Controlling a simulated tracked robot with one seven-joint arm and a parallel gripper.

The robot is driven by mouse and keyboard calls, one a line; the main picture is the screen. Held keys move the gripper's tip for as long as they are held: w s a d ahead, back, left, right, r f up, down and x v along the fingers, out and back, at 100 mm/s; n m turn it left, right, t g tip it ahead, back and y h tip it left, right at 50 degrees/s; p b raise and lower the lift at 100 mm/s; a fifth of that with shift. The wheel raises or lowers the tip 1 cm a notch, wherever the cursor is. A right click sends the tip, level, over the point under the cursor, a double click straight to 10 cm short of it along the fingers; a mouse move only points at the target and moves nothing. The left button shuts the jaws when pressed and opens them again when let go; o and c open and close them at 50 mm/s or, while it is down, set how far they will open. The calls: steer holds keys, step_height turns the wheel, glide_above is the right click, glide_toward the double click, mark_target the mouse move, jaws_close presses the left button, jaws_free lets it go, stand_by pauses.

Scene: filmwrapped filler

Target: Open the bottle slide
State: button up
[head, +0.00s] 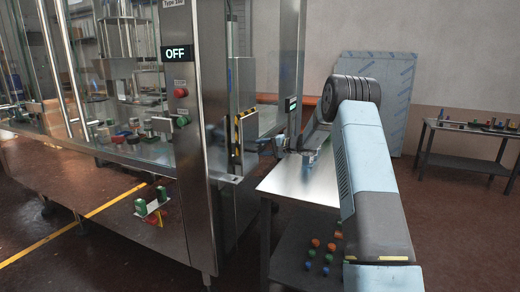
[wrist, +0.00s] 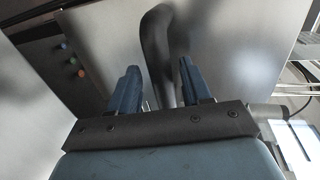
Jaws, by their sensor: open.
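The filling machine (head: 195,100) stands at the left with a steel frame and glass panels. A part with black and yellow stripes (head: 238,135) stands upright at its right-hand side, by the outlet. I cannot tell for sure whether this is the bottle slide, or whether the slide is open. My gripper (head: 279,145) is small in the head view, between the striped part and the steel table, apart from the striped part. In the wrist view, the two blue fingers (wrist: 159,76) are apart with nothing held.
The steel table (head: 300,180) stands right of the machine, with several coloured caps (head: 316,243) on its lower shelf. An OFF display (head: 177,53) and a red button (head: 180,93) are on the machine's post. A dark bench (head: 470,130) stands far right.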

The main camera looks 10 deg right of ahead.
steer(key=shift+w+a, duration=0.35)
steer(key=shift+a, duration=0.15)
steer(key=shift+c, duration=0.4)
steer(key=shift+f, duration=0.15)
jaws_close()
